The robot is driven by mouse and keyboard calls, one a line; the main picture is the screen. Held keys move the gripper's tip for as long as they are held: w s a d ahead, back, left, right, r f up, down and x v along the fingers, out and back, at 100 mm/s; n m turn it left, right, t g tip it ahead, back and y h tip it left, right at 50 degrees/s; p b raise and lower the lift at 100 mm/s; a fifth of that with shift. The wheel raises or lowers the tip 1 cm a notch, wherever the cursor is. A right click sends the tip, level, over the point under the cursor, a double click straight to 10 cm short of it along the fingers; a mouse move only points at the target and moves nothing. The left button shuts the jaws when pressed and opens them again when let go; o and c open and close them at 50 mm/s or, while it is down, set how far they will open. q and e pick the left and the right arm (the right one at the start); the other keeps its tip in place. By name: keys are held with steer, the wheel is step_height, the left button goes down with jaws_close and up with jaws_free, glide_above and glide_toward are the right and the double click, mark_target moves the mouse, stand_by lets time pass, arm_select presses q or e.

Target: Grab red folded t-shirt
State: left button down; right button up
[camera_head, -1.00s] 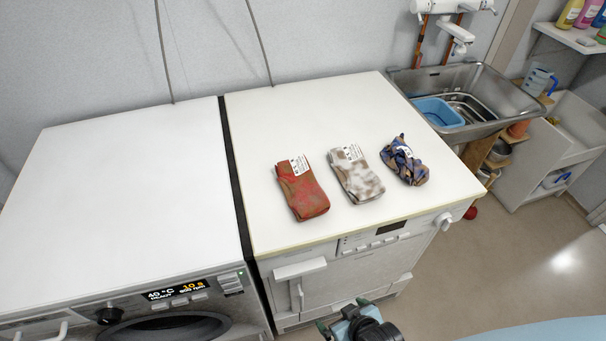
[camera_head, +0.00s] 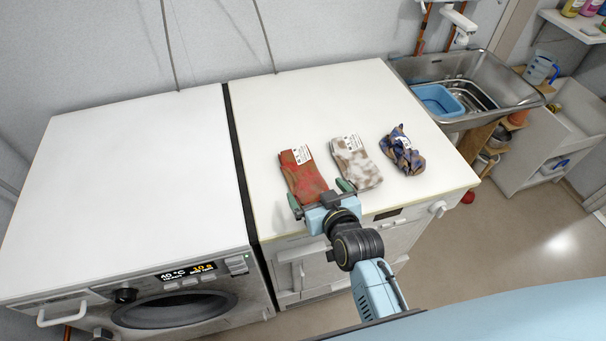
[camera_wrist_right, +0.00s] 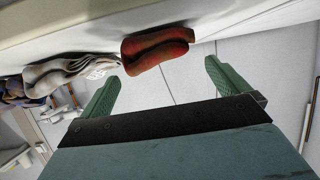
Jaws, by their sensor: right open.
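The red folded t-shirt (camera_head: 301,175) lies on the white top of the right-hand machine, leftmost of three folded shirts, with a white label at its far end. My right gripper (camera_head: 318,190) is open and empty at the front edge of the machine top, close to the near end of the red shirt. In the right wrist view the red shirt (camera_wrist_right: 157,48) shows ahead of the open green fingers (camera_wrist_right: 158,85), a little left of the middle, not between them. My left gripper is not in view.
A white-and-brown folded shirt (camera_head: 354,163) lies right beside the red one, and a blue patterned shirt (camera_head: 402,152) farther right. The machine top (camera_head: 310,105) behind them is clear. A steel sink (camera_head: 490,85) with a blue basin (camera_head: 437,100) stands at the right.

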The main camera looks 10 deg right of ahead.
mark_target(312, 186)
steer(key=shift+x, duration=2.9)
steer(key=shift+a, duration=0.15)
steer(key=shift+c, duration=0.3)
steer(key=c, duration=1)
steer(key=shift+c, duration=0.2)
